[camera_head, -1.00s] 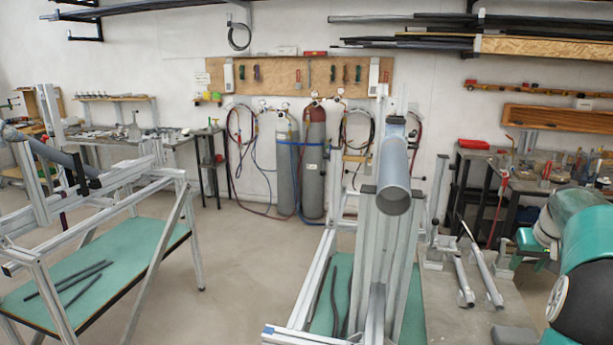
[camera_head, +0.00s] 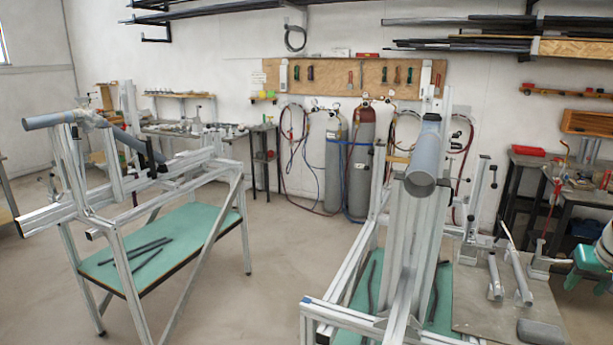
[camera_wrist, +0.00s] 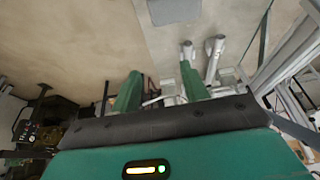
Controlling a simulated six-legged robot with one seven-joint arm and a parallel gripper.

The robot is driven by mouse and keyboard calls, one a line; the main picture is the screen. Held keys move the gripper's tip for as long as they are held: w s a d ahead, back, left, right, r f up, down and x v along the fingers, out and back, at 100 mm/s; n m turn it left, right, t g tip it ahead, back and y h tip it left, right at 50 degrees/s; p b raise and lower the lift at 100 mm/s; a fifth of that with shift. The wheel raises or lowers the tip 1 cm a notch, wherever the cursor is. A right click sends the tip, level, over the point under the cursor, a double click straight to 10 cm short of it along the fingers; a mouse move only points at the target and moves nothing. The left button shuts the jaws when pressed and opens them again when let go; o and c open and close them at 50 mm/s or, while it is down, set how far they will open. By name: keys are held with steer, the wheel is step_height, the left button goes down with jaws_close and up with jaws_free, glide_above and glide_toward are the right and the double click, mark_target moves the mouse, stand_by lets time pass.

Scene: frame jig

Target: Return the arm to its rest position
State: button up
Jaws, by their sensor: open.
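My gripper (camera_wrist: 160,70) shows in the wrist view as two green fingers set well apart, with nothing held between them. Its teal housing, with a dark band and a small lit indicator, fills the bottom of that view. In the head view, only a teal and white part of my arm (camera_head: 598,252) shows at the right edge; the rest is out of frame. The arm is apart from the frame jig (camera_head: 408,230) and its grey tube (camera_head: 424,160).
A second metal frame (camera_head: 150,200) with a green lower shelf stands at left. Gas cylinders (camera_head: 359,165) stand by the back wall. A metal plate (camera_head: 515,310) with short tubes lies right of the jig. Open floor (camera_head: 275,260) lies between the frames.

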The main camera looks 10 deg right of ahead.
steer(key=w+a+r+n, duration=0.1)
steer(key=a+r, duration=0.2)
steer(key=a, duration=1.1)
steer(key=w+a+r+n, duration=0.2)
steer(key=a+r, duration=0.1)
steer(key=a, duration=1.1)
steer(key=s+a+f+n+t+y, duration=0.1)
steer(key=s+a+f, duration=0.2)
steer(key=s+a, duration=0.5)
steer(key=s+a+f+n+y, duration=0.1)
steer(key=s+a+f+n, duration=0.1)
steer(key=s+a, duration=0.6)
steer(key=a+f, duration=0.1)
steer(key=a, duration=0.6)
steer(key=shift+s+f+t, duration=0.25)
steer(key=shift+f+t, duration=0.15)
steer(key=shift+c, duration=1)
steer(key=shift+d, duration=0.15)
